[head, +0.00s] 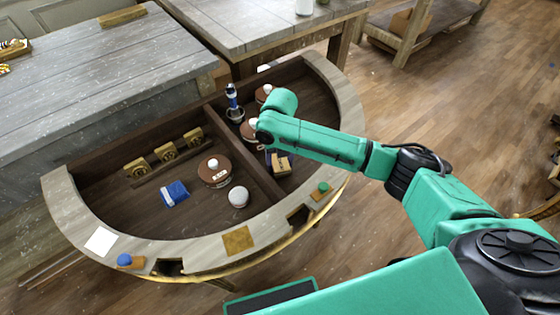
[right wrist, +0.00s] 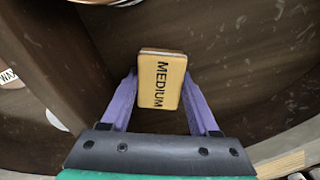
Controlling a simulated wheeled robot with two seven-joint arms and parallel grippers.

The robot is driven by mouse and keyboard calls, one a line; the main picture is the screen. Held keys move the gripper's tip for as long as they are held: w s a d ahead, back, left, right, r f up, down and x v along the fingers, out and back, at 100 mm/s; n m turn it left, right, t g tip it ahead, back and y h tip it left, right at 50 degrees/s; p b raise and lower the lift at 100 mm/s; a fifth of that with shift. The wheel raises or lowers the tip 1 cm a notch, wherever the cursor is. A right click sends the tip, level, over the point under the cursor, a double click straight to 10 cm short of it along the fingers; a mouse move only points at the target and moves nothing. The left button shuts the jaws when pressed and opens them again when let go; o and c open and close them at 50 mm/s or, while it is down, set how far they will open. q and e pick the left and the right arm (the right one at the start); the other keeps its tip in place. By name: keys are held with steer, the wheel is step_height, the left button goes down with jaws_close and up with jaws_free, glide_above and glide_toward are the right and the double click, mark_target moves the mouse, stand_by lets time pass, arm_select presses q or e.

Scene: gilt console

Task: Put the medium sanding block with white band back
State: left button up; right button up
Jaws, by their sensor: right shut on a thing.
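The medium sanding block (right wrist: 161,80) is a tan block marked "MEDIUM", with a pale band along its far edge in the right wrist view. My right gripper (right wrist: 160,100), with purple fingers, is shut on its two sides. In the head view the block (head: 282,166) is in the right-hand compartment of the half-round console (head: 348,95), beyond the divider, below my right wrist. I cannot tell whether it touches the compartment floor. My right arm partly hides that compartment. My left gripper is not in view.
A rack of gold-toned blocks (head: 166,152) is at left. A divider (head: 245,155) separates the compartments. The curved rim carries small pieces.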

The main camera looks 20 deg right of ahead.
mark_target(280, 162)
steer(key=o, duration=1.4)
steer(key=shift+o, duration=0.2)
step_height(280, 162, up, 12)
